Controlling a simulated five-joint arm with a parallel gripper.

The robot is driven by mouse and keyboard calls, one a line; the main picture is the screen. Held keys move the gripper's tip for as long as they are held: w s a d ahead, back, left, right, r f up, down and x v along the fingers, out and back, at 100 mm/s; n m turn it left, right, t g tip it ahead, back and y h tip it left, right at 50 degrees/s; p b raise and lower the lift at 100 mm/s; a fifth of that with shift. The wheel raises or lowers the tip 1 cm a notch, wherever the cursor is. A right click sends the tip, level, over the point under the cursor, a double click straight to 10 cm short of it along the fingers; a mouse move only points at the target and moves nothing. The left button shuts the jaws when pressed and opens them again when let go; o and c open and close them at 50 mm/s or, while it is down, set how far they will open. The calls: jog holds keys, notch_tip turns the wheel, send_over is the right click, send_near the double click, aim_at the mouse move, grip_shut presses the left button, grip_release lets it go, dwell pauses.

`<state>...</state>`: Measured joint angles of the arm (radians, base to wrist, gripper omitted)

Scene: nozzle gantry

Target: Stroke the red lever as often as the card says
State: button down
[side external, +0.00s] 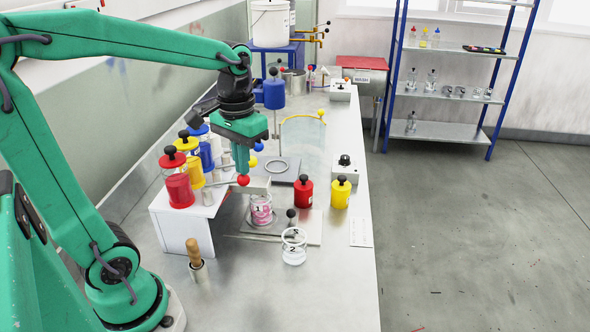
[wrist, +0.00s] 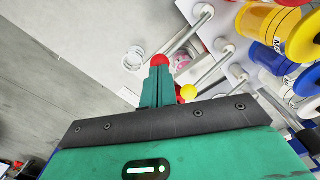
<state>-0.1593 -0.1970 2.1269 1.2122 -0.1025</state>
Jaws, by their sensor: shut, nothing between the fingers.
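The red lever's ball (side external: 243,180) ends a thin rod reaching out from the red canister (side external: 179,188), roughly level. My gripper (side external: 242,171) is shut and empty, pointing down with its fingertips right above the red ball. In the wrist view the ball (wrist: 159,60) shows at the tips of my fingers (wrist: 157,73); I cannot tell whether they touch. A jar marked 1 (side external: 261,215) with pink contents stands below the lever. An empty jar marked 2 (side external: 294,252) stands in front. A white card (side external: 361,233) lies at the table's right edge, its print too small to read.
Red (side external: 303,194) and yellow (side external: 340,194) bottles stand right of jar 1. The front right tabletop is clear.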

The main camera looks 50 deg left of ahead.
aim_at(244, 178)
jog(key=shift+f, duration=2.4)
jog(key=shift+r, duration=3.05)
jog(key=shift+r, duration=0.15)
jog(key=shift+r, duration=2.35)
